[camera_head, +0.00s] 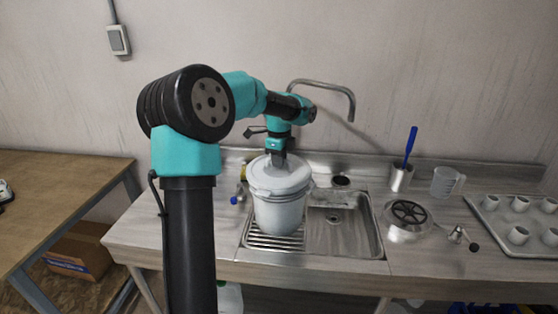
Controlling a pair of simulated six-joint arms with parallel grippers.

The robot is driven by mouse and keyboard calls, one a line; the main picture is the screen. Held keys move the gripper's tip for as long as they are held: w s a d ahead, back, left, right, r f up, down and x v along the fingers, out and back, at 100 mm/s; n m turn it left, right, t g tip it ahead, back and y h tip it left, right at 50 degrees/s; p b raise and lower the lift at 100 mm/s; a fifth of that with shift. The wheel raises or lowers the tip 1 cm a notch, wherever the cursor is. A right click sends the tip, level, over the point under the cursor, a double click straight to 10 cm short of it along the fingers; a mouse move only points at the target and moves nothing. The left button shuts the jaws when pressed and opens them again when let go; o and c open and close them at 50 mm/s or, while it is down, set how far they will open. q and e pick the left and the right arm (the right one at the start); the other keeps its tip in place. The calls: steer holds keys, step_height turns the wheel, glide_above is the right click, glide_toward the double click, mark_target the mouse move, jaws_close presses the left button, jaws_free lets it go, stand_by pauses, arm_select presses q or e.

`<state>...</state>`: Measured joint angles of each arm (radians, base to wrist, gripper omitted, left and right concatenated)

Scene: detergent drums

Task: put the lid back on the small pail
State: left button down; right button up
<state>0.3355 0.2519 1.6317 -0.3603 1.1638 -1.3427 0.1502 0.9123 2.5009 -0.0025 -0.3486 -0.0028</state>
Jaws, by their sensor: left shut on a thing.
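The small pail (278,214) is light grey and stands upright on the ribbed drainer at the left of the sink. Its pale lid (294,180) is over the pail's mouth and covers it. I cannot tell whether the lid's rim is pressed down all round. My left gripper (278,162) points down from above and is shut on the lid near its top. The fingertips are small in the picture, so the exact grip is hard to see. My right gripper is not in view.
The sink basin (337,228) lies right of the pail, with a bent tap (335,86) behind. A round burner (409,214), a cup with a blue-handled brush (401,179), a clear jug (446,181) and a tray of cups (490,222) stand further right. A wooden table (60,190) is left.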

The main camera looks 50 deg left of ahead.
arm_select(q)
steer(key=c, duration=1.1)
jaws_free()
steer(key=shift+o, duration=0.6)
steer(key=o, duration=0.4)
steer(key=shift+r, duration=0.15)
steer(key=shift+r, duration=3.35)
jaws_close()
